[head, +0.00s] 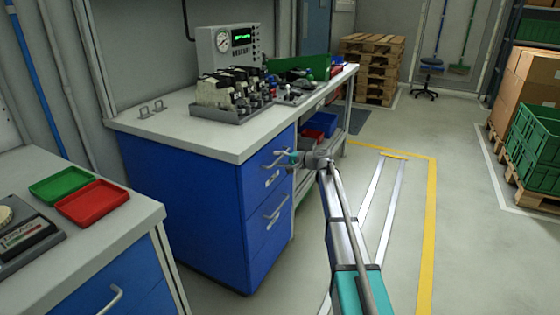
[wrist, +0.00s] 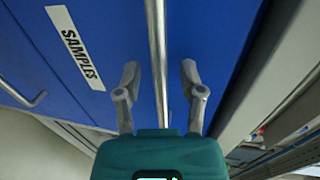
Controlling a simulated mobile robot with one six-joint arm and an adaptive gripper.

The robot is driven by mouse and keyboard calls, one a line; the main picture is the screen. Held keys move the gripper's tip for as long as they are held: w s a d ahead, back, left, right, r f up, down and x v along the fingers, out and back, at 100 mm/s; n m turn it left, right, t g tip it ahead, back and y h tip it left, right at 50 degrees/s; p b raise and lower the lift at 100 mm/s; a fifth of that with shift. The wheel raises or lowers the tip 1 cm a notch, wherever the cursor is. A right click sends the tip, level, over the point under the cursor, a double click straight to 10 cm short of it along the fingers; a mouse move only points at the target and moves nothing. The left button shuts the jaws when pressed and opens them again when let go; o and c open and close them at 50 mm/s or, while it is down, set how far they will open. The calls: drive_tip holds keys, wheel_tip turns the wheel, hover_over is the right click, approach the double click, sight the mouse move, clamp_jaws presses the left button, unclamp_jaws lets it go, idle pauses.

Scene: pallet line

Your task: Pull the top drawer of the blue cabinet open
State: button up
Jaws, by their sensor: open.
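The blue cabinet (head: 210,212) stands under the grey worktop, its drawer front facing right. Its top drawer (head: 254,176) looks flush with the cabinet and carries a bar handle (head: 270,162). A second handle (head: 276,207) is on the drawer below. My gripper (head: 290,158) is at the top handle. In the wrist view my gripper (wrist: 160,78) is open, one finger on each side of the metal handle bar (wrist: 156,40), with a visible gap on both sides. A white SAMPLES label (wrist: 75,47) is on the blue front left of the bar.
The worktop (head: 190,135) holds a tray of parts (head: 232,108) and a gauge box (head: 228,45). A nearer bench at left bears green (head: 60,185) and red trays (head: 92,203). Blue bins (head: 320,124) sit under the worktop's far end. The floor right of the cabinet is open.

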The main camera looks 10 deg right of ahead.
clamp_jaws()
drive_tip(key=shift+d, duration=0.25)
drive_tip(key=shift+s+a, duration=0.1)
drive_tip(key=shift+a, duration=0.2)
